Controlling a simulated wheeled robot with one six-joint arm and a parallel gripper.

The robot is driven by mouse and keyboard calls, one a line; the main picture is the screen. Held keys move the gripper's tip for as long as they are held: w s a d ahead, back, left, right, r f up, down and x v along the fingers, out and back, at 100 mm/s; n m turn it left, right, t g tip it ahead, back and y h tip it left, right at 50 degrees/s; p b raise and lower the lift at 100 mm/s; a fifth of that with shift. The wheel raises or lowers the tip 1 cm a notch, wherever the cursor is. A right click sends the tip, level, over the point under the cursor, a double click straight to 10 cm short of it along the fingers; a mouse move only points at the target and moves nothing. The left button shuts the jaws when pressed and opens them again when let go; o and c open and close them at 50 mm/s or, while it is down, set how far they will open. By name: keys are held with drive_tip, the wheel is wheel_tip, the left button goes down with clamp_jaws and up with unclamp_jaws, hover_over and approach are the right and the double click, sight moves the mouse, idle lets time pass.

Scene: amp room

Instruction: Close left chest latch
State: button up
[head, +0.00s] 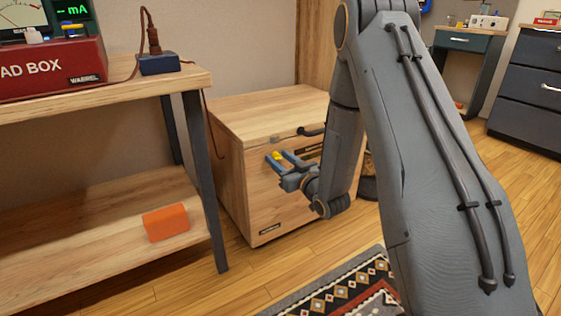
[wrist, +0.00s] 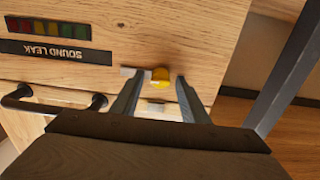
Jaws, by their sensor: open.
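The wooden chest (head: 238,190) stands on the floor with its lid lying down. The left latch, with a yellow knob (wrist: 160,75) and a small grey metal piece beside it, is on the chest's front just below the lid seam. A small metal plate (wrist: 155,107) is on the lid side of the seam; I cannot tell whether the latch engages it. My gripper (wrist: 158,85) is open at the chest front, its fingers on either side of the knob. Contact is unclear. The knob also shows in the head view (head: 277,156). My arm hides the chest's right side.
A black handle (wrist: 55,100) is on the chest's lid edge, beside my gripper. A "SOUND LEAK" strip (wrist: 55,50) is on the front. A wooden bench (head: 95,225) with an orange block (head: 166,222) stands close at left. A patterned rug (head: 340,295) lies in front.

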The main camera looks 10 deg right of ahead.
drive_tip(key=c, duration=1)
drive_tip(key=n+p, duration=0.3)
drive_tip(key=n, duration=0.1)
drive_tip(key=shift+s+n, duration=0.1)
drive_tip(key=shift+n, duration=0.3)
drive_tip(key=n+p, duration=0.3)
drive_tip(key=n, duration=0.1)
drive_tip(key=shift+a, duration=0.1)
drive_tip(key=n+p, duration=0.3)
drive_tip(key=n, duration=0.2)
drive_tip(key=shift+f+n+p, duration=0.2)
drive_tip(key=shift+n+p, duration=0.8)
drive_tip(key=shift+n, duration=1.1)
